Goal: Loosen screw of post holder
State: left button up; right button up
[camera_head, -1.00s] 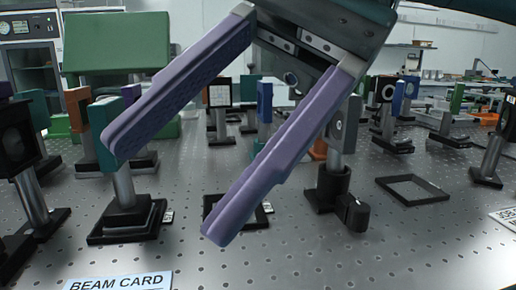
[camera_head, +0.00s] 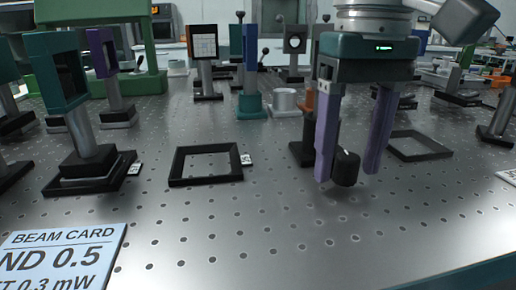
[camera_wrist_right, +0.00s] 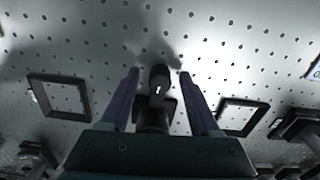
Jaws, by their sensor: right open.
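The post holder (camera_head: 300,152) is black and stands on the optical table, mostly hidden behind my right gripper in the head view. Its screw has a black round knob (camera_head: 346,168) low on the side facing the camera. My right gripper (camera_head: 348,177) points down with its two purple fingers open, one on each side of the knob. In the right wrist view the knob (camera_wrist_right: 160,77) lies between the fingertips with a gap on both sides, and the dark post holder (camera_wrist_right: 153,119) shows behind it. My left gripper is not in view.
Flat black square frames lie left (camera_head: 206,179) and right (camera_head: 419,156) of the holder. A teal mount (camera_head: 86,135) on a post stands at left, and a beam card (camera_head: 62,255) lies front left. The perforated table (camera_head: 260,240) is clear in front.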

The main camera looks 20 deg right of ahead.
jog(key=shift+f, duration=0.3)
grip_shut()
dwell(0.4)
